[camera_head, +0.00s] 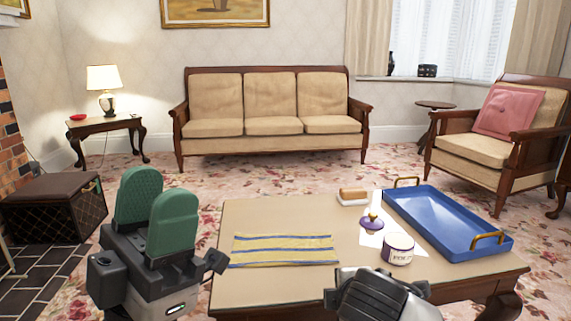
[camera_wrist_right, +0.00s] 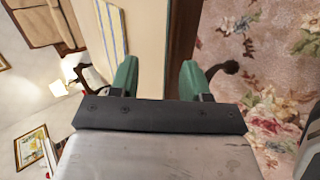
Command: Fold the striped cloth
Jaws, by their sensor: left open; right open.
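The striped cloth (camera_head: 283,250), yellow with blue stripes, lies flat on the left part of the coffee table (camera_head: 262,213). Its striped edge also shows at the top left of the right wrist view (camera_wrist_right: 112,32). My left gripper (camera_head: 157,192) is open and empty, left of the table and apart from the cloth. My right gripper shows in the head view only as a dark body at the table's front, right of the cloth. In the right wrist view its green fingers (camera_wrist_right: 159,78) are open and empty, by the table's edge.
On the table, right of the cloth, are a labelled jar (camera_head: 398,249), a purple lid with a gold knob (camera_head: 371,222), a brush-like block (camera_head: 353,196) and a blue tray (camera_head: 445,228). A sofa (camera_head: 272,110) and armchair (camera_head: 480,149) stand beyond. A dark box (camera_head: 55,208) sits left.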

